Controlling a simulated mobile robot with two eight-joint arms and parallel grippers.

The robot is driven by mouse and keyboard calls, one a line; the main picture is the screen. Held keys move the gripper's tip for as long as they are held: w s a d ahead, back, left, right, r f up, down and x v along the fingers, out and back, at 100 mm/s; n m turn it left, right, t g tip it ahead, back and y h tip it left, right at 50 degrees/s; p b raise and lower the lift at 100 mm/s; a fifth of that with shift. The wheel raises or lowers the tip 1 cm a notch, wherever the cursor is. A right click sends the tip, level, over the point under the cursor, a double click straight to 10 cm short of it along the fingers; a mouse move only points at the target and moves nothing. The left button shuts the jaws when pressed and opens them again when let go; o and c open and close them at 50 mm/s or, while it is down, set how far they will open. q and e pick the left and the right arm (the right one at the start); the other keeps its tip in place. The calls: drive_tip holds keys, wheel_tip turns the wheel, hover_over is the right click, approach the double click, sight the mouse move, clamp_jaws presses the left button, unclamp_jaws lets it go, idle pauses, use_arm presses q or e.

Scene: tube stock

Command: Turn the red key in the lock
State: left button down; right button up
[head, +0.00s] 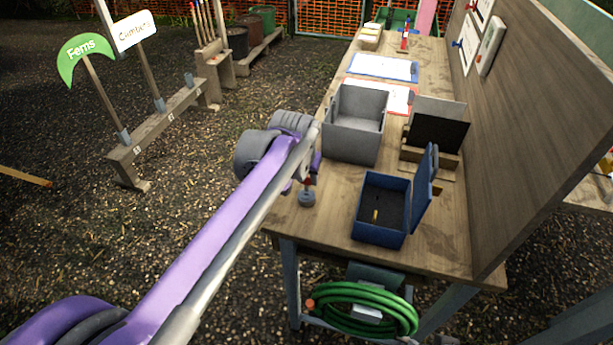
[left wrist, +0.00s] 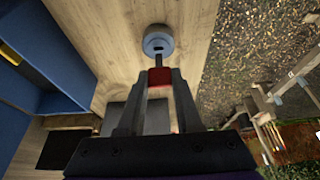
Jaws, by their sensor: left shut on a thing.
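The lock is a small grey round piece (head: 307,199) on the near left corner of the wooden table. In the left wrist view the lock (left wrist: 158,42) shows a dark slot in its face. My left gripper (head: 308,179) is just above it, its fingers closed on the red head of the key (left wrist: 160,77). The key's dark shaft points at the lock and its tip reaches the slot area. I cannot tell how deep it sits. In the head view only a bit of red shows above the lock. My right gripper is in neither view.
An open blue box (head: 366,233) with a small brass-coloured item (head: 375,216) inside stands right of the lock. A grey bin (head: 350,143) stands behind. A coiled green hose (head: 345,293) hangs below the table (head: 450,215). A wooden panel (head: 535,140) rises along the right.

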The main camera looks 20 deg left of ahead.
use_arm(q)
drive_tip(key=shift+f+b, duration=0.45)
drive_tip(key=shift+f, duration=0.45)
drive_tip(key=shift+f, duration=0.15)
drive_tip(key=shift+f, duration=0.4)
